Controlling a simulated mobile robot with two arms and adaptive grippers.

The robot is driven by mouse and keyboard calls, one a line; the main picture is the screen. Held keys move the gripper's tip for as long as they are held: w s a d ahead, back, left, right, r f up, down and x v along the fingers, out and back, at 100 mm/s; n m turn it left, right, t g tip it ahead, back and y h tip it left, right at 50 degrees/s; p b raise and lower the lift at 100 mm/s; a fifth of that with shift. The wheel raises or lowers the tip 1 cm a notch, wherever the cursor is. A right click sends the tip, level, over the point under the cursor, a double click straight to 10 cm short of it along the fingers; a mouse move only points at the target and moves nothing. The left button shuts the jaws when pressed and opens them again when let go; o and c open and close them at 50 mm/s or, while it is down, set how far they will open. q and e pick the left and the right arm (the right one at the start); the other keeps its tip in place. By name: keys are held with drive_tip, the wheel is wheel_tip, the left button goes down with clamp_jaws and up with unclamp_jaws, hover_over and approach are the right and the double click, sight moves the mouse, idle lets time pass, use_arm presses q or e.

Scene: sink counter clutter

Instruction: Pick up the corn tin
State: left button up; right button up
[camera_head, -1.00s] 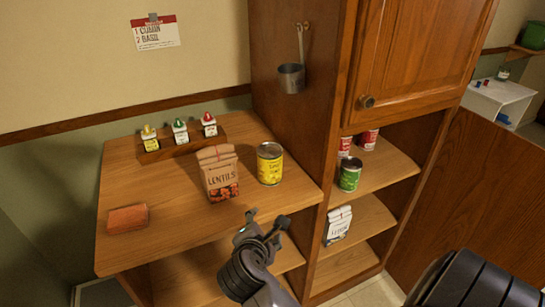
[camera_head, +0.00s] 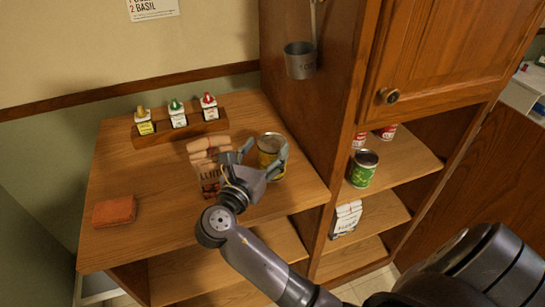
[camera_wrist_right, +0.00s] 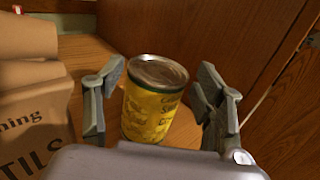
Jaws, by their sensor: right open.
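The corn tin (camera_head: 269,144) is a yellow can with a bare metal top, upright on the wooden counter. In the head view my right gripper partly covers it. In the right wrist view the tin (camera_wrist_right: 152,104) stands between the two open fingers. The left finger is close to its side, and a wider gap shows on the right. My right gripper (camera_head: 262,156) is open; whether a finger touches the tin I cannot tell. My left gripper is not in view.
The lentils bag (camera_head: 207,163) stands just left of the tin, close to my gripper. A spice rack (camera_head: 181,132) is behind, an orange sponge (camera_head: 114,211) far left. The cabinet wall (camera_head: 300,110) rises to the right.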

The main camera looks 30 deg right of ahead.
sight(277, 134)
drive_tip(key=shift+w+d+f, duration=0.35)
drive_tip(key=shift+d+f, duration=0.25)
drive_tip(key=p+x, duration=0.1)
drive_tip(key=x, duration=0.5)
drive_tip(key=shift+w+d, duration=0.15)
drive_tip(key=shift+d, duration=0.1)
drive_tip(key=shift+a, duration=0.1)
drive_tip(key=shift+c, duration=0.3)
drive_tip(key=c, duration=1.4)
